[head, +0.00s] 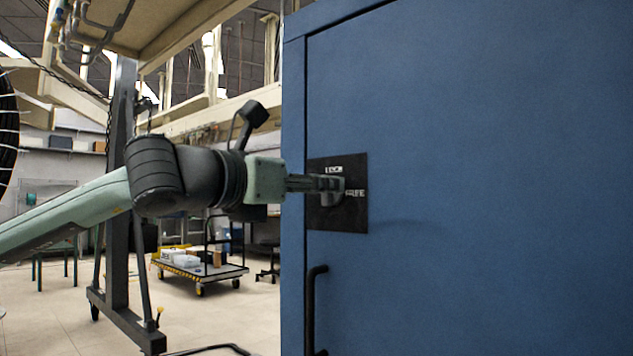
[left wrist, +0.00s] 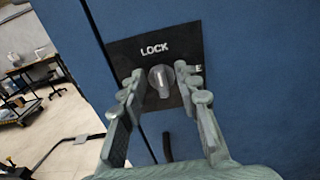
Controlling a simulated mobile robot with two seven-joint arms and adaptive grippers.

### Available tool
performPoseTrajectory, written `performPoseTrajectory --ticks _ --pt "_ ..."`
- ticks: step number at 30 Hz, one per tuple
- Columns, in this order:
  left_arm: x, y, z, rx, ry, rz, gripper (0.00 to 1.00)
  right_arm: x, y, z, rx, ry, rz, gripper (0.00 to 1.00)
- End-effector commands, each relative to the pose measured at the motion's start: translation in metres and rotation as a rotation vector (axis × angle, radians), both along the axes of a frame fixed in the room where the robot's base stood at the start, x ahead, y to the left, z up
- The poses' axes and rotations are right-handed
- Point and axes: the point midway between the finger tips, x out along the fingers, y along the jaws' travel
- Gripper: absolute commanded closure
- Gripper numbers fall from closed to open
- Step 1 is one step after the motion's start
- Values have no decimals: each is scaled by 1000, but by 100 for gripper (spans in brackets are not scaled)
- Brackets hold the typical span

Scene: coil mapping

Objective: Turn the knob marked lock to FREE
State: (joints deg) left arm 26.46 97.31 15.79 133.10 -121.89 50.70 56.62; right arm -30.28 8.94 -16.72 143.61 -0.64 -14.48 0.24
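A square black plate (head: 350,218) is fixed to the blue cabinet (head: 480,180) near its left edge; it also shows in the left wrist view (left wrist: 130,63). The FREE label is to the right, partly hidden by a finger in the left wrist view. My left gripper (head: 330,184) is at the plate. In the left wrist view the gripper (left wrist: 160,76) is open, one finger on each side of the knob, with visible gaps. My right gripper is not in view.
A black vertical handle (head: 316,310) is on the cabinet below the plate. A flat cart (head: 205,270) with boxes and a dark post on a wheeled stand (head: 118,210) stand left of the cabinet. Open floor lies between them.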

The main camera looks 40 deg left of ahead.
Motion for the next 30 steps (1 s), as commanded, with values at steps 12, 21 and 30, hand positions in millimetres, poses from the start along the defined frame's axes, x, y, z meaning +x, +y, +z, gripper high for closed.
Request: performPoseTrajectory --ticks 12,21,30 --pt "0 0 0 -1 0 0 97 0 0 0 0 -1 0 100" --pt "0 0 0 3 0 0 100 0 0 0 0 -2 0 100" --pt "0 -1 -1 94 -7 0 100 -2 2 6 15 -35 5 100"
